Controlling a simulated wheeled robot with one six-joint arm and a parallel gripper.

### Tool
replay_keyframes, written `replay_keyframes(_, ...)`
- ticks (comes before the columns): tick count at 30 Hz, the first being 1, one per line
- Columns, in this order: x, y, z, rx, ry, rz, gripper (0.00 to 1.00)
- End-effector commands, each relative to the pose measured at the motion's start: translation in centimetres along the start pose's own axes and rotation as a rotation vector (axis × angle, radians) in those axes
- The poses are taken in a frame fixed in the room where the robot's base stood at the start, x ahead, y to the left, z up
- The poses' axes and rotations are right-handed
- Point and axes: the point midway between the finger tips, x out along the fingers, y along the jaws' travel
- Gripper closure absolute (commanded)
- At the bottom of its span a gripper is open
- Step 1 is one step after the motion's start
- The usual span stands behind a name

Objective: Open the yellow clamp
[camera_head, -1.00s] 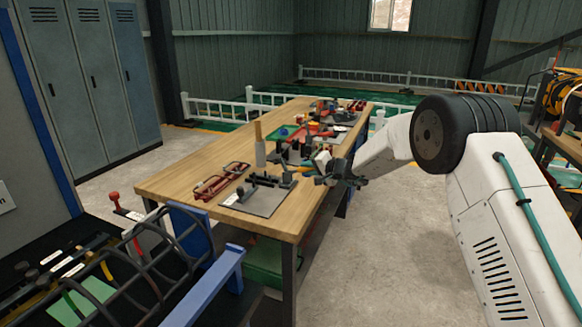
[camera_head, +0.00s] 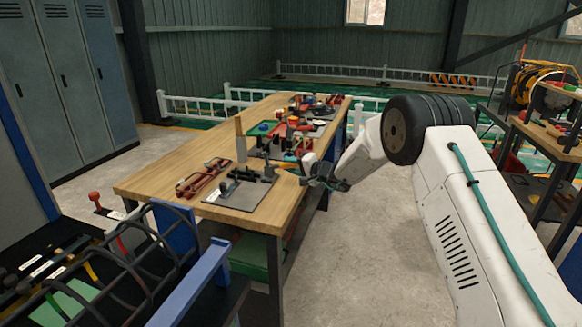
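My gripper (camera_head: 328,182) is small and dark in the view. It hangs in the air beside the wooden workbench's right edge, and nothing is clearly held in it. Whether its fingers are open or shut is too small to tell. No yellow clamp shows clearly. A thin yellow piece (camera_head: 91,271) lies or stands among the tools behind the black rebar rings (camera_head: 160,268) at the lower left, far from my gripper. It may be a clamp lever, but I cannot tell. A red-handled lever (camera_head: 95,197) stands upright nearby.
The wooden workbench (camera_head: 140,187) holds red clamps (camera_head: 203,178), a grey plate with black fixtures (camera_head: 238,196) and several small tools. A blue frame (camera_head: 195,285) stands at the lower left. Another bench with a yellow cable reel (camera_head: 537,82) stands right. The concrete floor between is clear.

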Motion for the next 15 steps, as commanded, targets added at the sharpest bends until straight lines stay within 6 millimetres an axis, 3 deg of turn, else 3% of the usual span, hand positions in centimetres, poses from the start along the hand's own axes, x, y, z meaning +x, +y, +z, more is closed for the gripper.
replay_keyframes(10, -0.1, -0.1, 0.1, -0.002, -0.002, 0.000, 0.59)
replay_keyframes(15, -2.4, -0.2, 0.1, -0.002, -0.001, 0.000, 0.59)
